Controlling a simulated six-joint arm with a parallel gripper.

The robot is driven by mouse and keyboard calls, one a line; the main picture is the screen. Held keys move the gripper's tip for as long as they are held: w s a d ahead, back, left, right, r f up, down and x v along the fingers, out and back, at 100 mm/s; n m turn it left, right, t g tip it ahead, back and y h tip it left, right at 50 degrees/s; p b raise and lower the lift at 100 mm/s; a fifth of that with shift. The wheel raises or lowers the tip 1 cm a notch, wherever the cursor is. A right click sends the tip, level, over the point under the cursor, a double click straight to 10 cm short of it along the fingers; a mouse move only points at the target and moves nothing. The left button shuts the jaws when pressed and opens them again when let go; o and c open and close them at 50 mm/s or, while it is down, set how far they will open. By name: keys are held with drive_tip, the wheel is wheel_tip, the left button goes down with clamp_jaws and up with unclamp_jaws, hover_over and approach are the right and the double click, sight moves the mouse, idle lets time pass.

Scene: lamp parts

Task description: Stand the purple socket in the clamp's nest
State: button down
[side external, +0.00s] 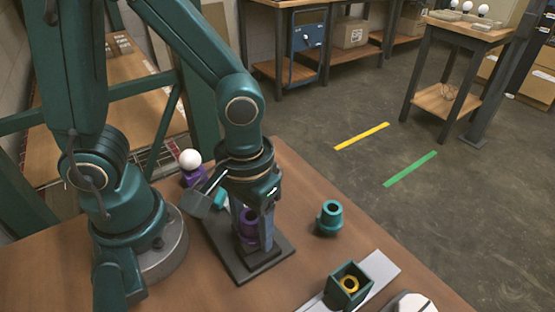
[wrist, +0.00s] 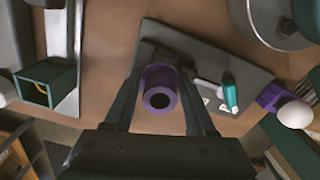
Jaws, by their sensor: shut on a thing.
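The purple socket (side external: 248,222) is upright between the fingers of my gripper (side external: 253,232), over the clamp's dark base plate (side external: 276,258). In the wrist view the socket (wrist: 160,76) shows its round dark opening, with the gripper (wrist: 158,100) shut on it from both sides. The clamp's base plate (wrist: 195,42) lies behind the socket in that view, and the clamp's teal-tipped handle (wrist: 231,93) is to the right. The nest is hidden by the socket and fingers, so I cannot tell whether the socket's bottom is seated in it.
A teal socket (side external: 329,217) stands right of the plate. A dark green box with a yellow ring inside (side external: 348,284) sits on a pale strip at front right. A white bulb (side external: 190,159) on a purple base is behind the clamp. Bare table lies between plate and box.

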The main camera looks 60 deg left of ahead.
sight(251, 212)
drive_tip(key=shift+s+f, duration=0.1)
drive_tip(key=shift+f, duration=1.1)
idle(1.0)
drive_tip(key=shift+c, duration=0.8)
unclamp_jaws()
drive_tip(key=shift+r, duration=3.1)
drive_tip(key=shift+w+a+r, duration=0.1)
drive_tip(key=shift+w+r, duration=0.15)
drive_tip(key=a+r+m+t, duration=0.3)
drive_tip(key=a+r+t, duration=0.2)
drive_tip(key=a+r, duration=0.1)
drive_tip(key=shift+a+r+t, duration=0.25)
drive_tip(key=shift+r+t, duration=0.05)
drive_tip(key=shift+r, duration=0.55)
